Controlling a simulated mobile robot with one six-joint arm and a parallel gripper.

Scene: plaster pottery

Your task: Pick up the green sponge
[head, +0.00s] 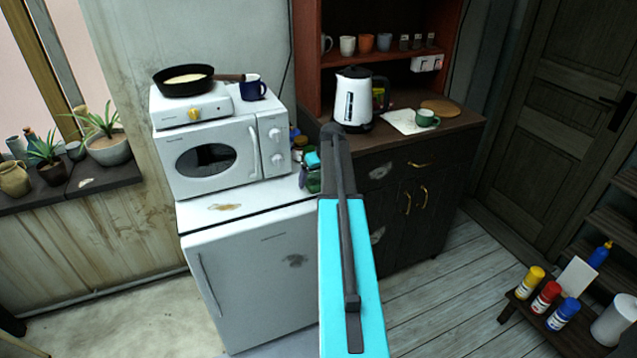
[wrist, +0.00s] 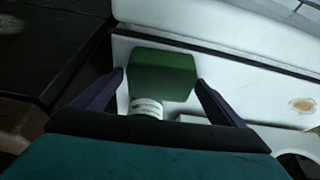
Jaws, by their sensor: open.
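The green sponge (wrist: 163,72) appears in the wrist view as a dark green block on the white top of the fridge. My gripper (wrist: 159,78) is open, with one dark finger on each side of the sponge. I cannot tell whether either finger touches it. A small round item with a white band (wrist: 146,106) shows just below the block, close to my palm. In the head view, my arm hides most of this spot, and only a little green (head: 314,184) shows beside it.
A white microwave (head: 212,155) stands on the fridge (head: 255,285), close to the sponge's left in the head view. A stove with a pan (head: 184,82) and a blue mug (head: 252,90) sit on it. A dark cabinet (head: 385,215) with a kettle (head: 352,100) stands to the right.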

